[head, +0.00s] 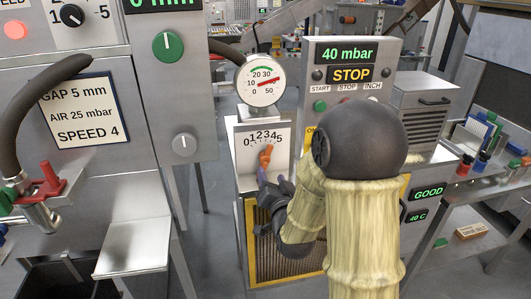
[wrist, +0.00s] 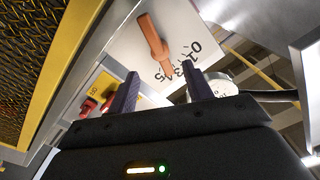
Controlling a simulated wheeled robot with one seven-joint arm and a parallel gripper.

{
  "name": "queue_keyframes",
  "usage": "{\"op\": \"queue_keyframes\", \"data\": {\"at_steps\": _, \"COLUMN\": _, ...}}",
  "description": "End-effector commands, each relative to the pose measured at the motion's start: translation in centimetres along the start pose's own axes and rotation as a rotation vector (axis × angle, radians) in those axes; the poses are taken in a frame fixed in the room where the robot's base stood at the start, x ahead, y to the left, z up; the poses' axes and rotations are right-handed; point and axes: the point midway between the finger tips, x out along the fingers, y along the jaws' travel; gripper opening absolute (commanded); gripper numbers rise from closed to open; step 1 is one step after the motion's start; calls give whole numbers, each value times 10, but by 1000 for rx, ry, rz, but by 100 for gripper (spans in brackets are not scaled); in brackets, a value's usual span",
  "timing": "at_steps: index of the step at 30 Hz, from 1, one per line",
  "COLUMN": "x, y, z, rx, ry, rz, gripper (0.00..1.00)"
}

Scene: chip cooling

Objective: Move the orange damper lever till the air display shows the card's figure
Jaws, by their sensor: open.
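The orange damper lever (head: 266,156) stands nearly upright, leaning slightly right, on a white plate (head: 252,152) numbered 0 to 5. The air display (head: 347,55) reads 40 mbar. The card (head: 80,109) reads GAP 5 mm, AIR 25 mbar, SPEED 4. My gripper (head: 270,181) is open just below the lever, partly hidden by my arm. In the wrist view the lever (wrist: 152,40) lies ahead of my open gripper (wrist: 163,76), its near end in line with the gap between the fingers. I cannot tell whether they touch.
A round dial gauge (head: 262,80) sits above the plate. The panel with STOP (head: 350,74) and its buttons stands to the right. A yellow-framed mesh (head: 262,255) is below. A small metal shelf (head: 135,247) juts out at the lower left.

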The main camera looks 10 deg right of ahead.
Motion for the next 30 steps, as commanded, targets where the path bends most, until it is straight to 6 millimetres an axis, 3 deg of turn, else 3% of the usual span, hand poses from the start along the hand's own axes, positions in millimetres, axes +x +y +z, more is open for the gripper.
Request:
{"op": "queue_keyframes", "data": {"at_steps": 3, "x": 2, "y": -2, "z": -3, "rx": 0, "ry": -3, "rz": 3, "gripper": 50}}
{"op": "queue_keyframes", "data": {"at_steps": 12, "x": 57, "y": -1, "z": -2, "rx": 0, "ry": 0, "rz": 1, "gripper": 50}}
{"op": "queue_keyframes", "data": {"at_steps": 18, "x": 82, "y": -1, "z": -1, "rx": 0, "ry": 0, "rz": 1, "gripper": 50}}
{"op": "queue_keyframes", "data": {"at_steps": 29, "x": 88, "y": 0, "z": 0, "rx": -1, "ry": 0, "rz": 1, "gripper": 50}}
{"op": "queue_keyframes", "data": {"at_steps": 30, "x": 88, "y": 0, "z": 0, "rx": 0, "ry": 0, "rz": 0, "gripper": 44}}
